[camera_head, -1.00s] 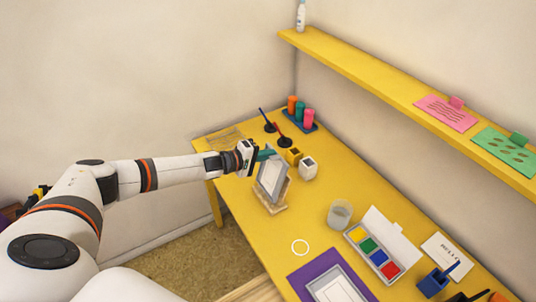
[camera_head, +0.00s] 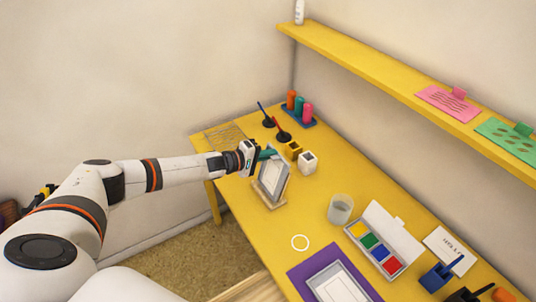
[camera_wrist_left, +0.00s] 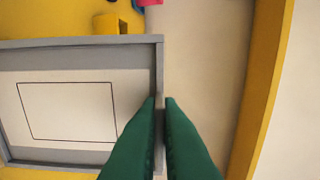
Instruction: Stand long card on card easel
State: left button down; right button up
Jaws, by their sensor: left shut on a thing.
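The long card, a pale panel in a grey frame (camera_head: 273,179), leans upright at the light wooden easel (camera_head: 270,203) near the table's front edge. Its lower edge looks to be at the easel's base, but I cannot tell whether it rests fully there. In the left wrist view the card (camera_wrist_left: 65,110) shows a thin dark rectangle on its face. My left gripper (camera_head: 267,154) is at the card's top; its green fingers (camera_wrist_left: 161,101) are shut on the frame's edge. My right gripper is not in view.
Behind the easel stand a yellow cup (camera_head: 293,151) and a white cup (camera_head: 307,162). A clear cup (camera_head: 340,209) and a four-colour inkpad (camera_head: 375,245) stand to the right. A purple mat (camera_head: 301,277) bears another framed panel. A shelf (camera_head: 385,88) overhangs the back.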

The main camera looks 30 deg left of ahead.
pick_arm(q)
jog(key=shift+f, duration=0.35)
dwell(0.4)
jog(key=c, duration=1.5)
grip_release()
jog(key=shift+s, duration=0.1)
jog(key=b+v, duration=0.1)
jog(key=v, duration=1.1)
jog(key=shift+b, duration=0.4)
